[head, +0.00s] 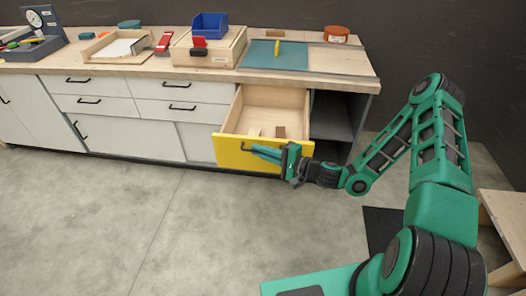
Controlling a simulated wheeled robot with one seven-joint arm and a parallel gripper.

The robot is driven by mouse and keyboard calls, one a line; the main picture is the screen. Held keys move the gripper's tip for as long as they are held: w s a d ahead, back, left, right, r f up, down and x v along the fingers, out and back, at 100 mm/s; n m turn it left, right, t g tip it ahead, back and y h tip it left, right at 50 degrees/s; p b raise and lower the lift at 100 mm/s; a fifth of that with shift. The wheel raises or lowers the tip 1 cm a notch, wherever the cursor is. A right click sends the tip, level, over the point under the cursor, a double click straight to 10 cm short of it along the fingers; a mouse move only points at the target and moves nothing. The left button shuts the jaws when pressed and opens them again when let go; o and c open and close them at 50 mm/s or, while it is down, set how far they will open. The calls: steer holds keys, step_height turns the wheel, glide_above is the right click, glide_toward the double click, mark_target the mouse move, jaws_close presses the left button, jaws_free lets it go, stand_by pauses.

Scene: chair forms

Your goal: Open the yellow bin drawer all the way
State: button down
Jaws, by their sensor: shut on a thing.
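The yellow bin drawer (228,153) is in the lower right part of the workbench, with a yellow front and a pale wooden inside. It is pulled out well clear of the cabinet, and its inside shows from above. Two small blocks, one pale and one brown, lie in it near the front. My green gripper (254,150) is at the drawer's front, its fingers shut on the dark drawer handle (244,147). The fingers hide part of the handle and the front. I cannot tell whether the drawer is at the end of its travel.
The workbench (130,70) has white drawers and doors left of the yellow drawer. An open dark shelf (332,118) is to its right. Trays, a blue bin (210,26) and a teal mat (274,55) are on top. The concrete floor (150,220) in front is clear.

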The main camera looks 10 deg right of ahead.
steer(key=shift+f, duration=0.2)
steer(key=c, duration=1.8)
jaws_free()
steer(key=shift+a+r, duration=0.1)
steer(key=shift+c, duration=0.2)
steer(key=f+v, duration=0.1)
steer(key=v, duration=0.9)
steer(key=shift+s+d+r, duration=0.25)
steer(key=shift+d+r, duration=0.1)
steer(key=shift+r, duration=0.15)
